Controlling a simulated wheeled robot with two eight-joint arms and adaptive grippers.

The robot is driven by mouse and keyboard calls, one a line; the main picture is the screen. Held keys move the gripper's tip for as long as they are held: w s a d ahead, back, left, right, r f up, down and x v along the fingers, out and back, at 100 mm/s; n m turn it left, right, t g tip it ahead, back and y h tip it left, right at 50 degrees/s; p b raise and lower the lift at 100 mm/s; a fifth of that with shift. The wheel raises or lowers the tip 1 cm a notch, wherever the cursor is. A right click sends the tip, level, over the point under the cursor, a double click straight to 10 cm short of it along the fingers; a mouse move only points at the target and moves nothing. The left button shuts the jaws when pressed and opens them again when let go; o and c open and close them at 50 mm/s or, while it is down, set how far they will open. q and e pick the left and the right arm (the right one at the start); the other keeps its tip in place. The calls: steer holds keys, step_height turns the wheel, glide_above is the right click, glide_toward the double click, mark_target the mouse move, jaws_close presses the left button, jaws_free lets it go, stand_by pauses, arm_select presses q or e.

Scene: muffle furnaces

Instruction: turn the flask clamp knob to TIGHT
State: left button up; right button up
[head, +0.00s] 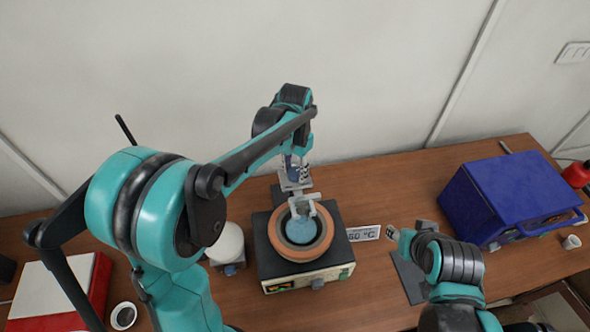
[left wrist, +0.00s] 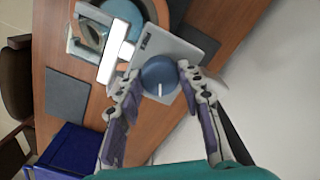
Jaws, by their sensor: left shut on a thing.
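The flask clamp knob (left wrist: 159,76) is a round blue-grey disc with a white line, in the left wrist view. It sits on a light grey plate (left wrist: 180,46). My left gripper (left wrist: 158,77) is shut on the knob, one finger on each side of it. In the head view my left gripper (head: 294,172) is at the clamp (head: 297,186), behind the heating mantle (head: 273,235), and the knob is mostly hidden. A pale blue flask (head: 301,231) sits in the mantle's orange-brown ring. No TIGHT marking is readable. My right gripper (head: 393,232) is small and its opening is unclear.
A blue box (head: 510,195) is at the right. A white-topped round container (head: 228,243) stands left of the mantle. A red and white box (head: 60,290) is at the far left. The wall is close behind.

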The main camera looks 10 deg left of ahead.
mark_target(295, 172)
arm_select(q)
steer(key=shift+w+m, duration=0.1)
steer(key=shift+m, duration=2.2)
steer(key=o, duration=1.2)
steer(key=shift+c, duration=0.2)
step_height(295, 172, up, 12)
